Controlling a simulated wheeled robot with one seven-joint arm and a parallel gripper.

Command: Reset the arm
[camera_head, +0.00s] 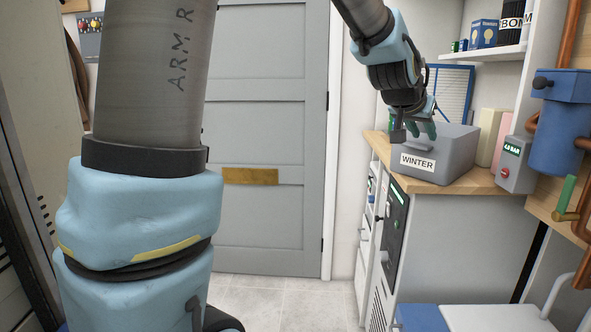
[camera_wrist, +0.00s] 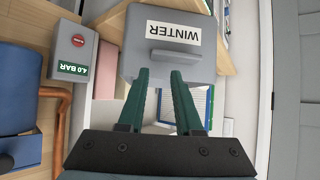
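My gripper (camera_wrist: 160,100) shows in the wrist view with its two green fingers apart and nothing between them. In the head view my gripper (camera_head: 412,131) hangs just in front of and above the grey box labelled WINTER (camera_head: 440,152); I cannot tell if it touches the box. The same WINTER box (camera_wrist: 170,62) lies beyond the fingertips in the wrist view, upside down there. My arm reaches across the upper part of the head view, and a large arm link fills its left side.
The box stands on a wooden counter (camera_head: 480,184) beside a grey gauge unit (camera_head: 514,163) and blue-and-copper pipework (camera_head: 560,120). A shelf (camera_head: 486,53) hangs above. A closed grey door (camera_head: 265,120) stands behind, with clear tiled floor (camera_head: 285,300) in front.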

